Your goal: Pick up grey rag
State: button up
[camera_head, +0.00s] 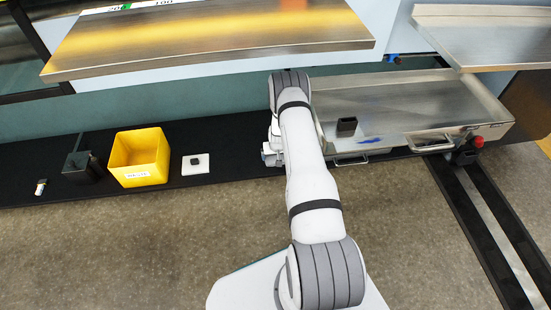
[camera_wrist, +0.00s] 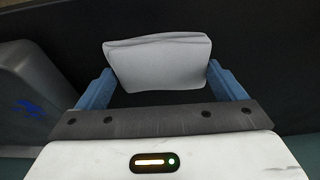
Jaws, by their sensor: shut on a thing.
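The grey rag (camera_wrist: 158,62) shows in the wrist view as a pale grey, folded, cushion-like piece. It sits between the two blue fingers of my gripper (camera_wrist: 160,82), which is shut on it. Dark surface shows behind the rag. In the head view my gripper (camera_head: 271,152) is mostly hidden by my arm, low by the black shelf. The rag cannot be made out there.
A yellow bin (camera_head: 139,158), a black box (camera_head: 82,166) and a white pad with a dark object (camera_head: 195,164) stand on the black shelf (camera_head: 232,150) to the left. A metal tray (camera_head: 400,105) holding a small black block (camera_head: 346,126) lies to the right. A metal panel (camera_head: 210,40) overhangs above.

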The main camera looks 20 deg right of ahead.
aim_at(276, 157)
notch_tip(276, 157, up, 10)
jog(key=p, duration=0.3)
jog(key=shift+p, duration=0.35)
jog(key=o, duration=0.4)
jog(key=c, duration=0.3)
